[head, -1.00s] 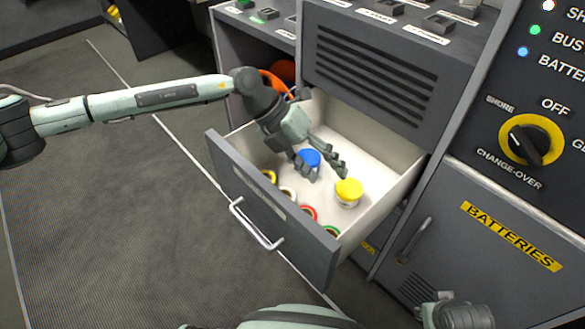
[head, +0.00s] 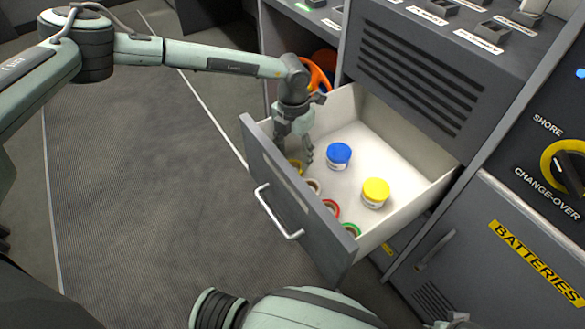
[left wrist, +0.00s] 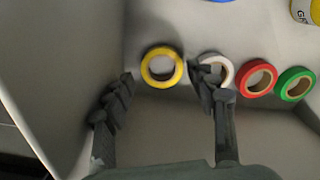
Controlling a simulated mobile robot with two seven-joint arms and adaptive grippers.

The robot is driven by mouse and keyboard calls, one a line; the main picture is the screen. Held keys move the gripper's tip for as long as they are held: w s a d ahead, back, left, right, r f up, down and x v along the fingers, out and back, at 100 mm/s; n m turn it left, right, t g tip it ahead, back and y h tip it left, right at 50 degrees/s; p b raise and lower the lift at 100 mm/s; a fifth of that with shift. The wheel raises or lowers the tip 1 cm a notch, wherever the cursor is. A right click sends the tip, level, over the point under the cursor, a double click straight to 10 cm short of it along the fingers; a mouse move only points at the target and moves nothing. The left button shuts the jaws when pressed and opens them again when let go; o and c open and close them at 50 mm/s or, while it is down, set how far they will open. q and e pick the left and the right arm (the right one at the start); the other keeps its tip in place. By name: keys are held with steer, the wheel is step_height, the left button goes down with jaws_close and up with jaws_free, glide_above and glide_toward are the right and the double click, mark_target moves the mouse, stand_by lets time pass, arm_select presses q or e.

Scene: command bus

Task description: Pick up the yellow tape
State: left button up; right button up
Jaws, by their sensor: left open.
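The yellow tape (left wrist: 162,67) is a ring lying flat on the drawer floor by the front wall, at the left end of a row of tape rolls. In the head view the yellow tape (head: 295,167) is partly hidden by my left gripper (head: 292,158). My left gripper (left wrist: 160,92) is open and empty. In the left wrist view the yellow tape shows between and beyond its two fingertips. The right fingertip overlaps the white tape (left wrist: 222,72) in the picture. I cannot tell how high the fingers are above the floor. My right gripper's jaws are not clearly in view.
The open drawer (head: 262,150) has raised walls. It also holds a red tape (head: 331,208), a green tape (head: 352,229), a blue-lidded jar (head: 338,156) and a yellow-lidded jar (head: 375,193). The back of the drawer is fairly clear. An orange ring-shaped thing (head: 318,76) is behind the gripper.

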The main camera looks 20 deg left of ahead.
mark_target(294, 162)
arm_select(q)
step_height(294, 162, down, 4)
steer(key=shift+r, duration=0.25)
steer(key=c, duration=0.8)
steer(key=shift+o, duration=0.2)
steer(key=shift+r, duration=0.1)
